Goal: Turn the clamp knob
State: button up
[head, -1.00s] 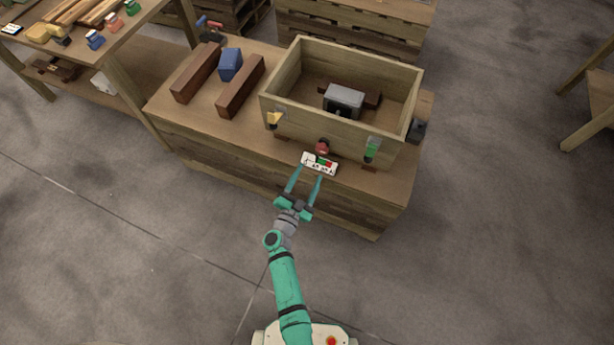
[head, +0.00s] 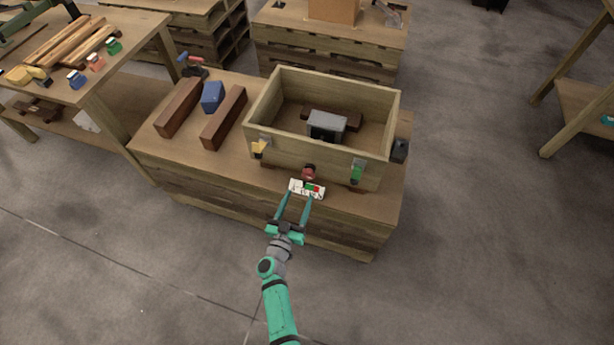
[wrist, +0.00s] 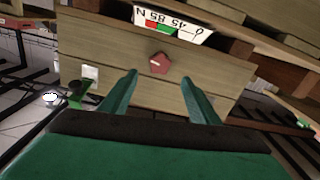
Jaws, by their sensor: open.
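The red clamp knob (head: 308,171) is on the front wall of a wooden box (head: 325,161), above a white scale card (head: 308,190) with a green and a red band. In the wrist view the knob (wrist: 159,62) shows its pointed face, with the card (wrist: 172,24) above it in the picture. My gripper (head: 300,197) is open and empty, its two teal fingers pointing at the box front near the card. In the wrist view the fingertips (wrist: 159,77) frame the knob from left and right, apparently apart from it.
A yellow clip (head: 259,148) and a green clip (head: 357,172) flank the knob. A grey block (head: 327,121) sits inside the box. Brown bars (head: 224,117) and a blue block (head: 212,96) lie to the left on the pallet bench (head: 150,145). Floor in front is clear.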

aim_at(307, 176)
jog(key=x, duration=1)
jog(key=shift+w+d, duration=0.15)
jog(key=shift+w, duration=0.25)
jog(key=c, duration=1.1)
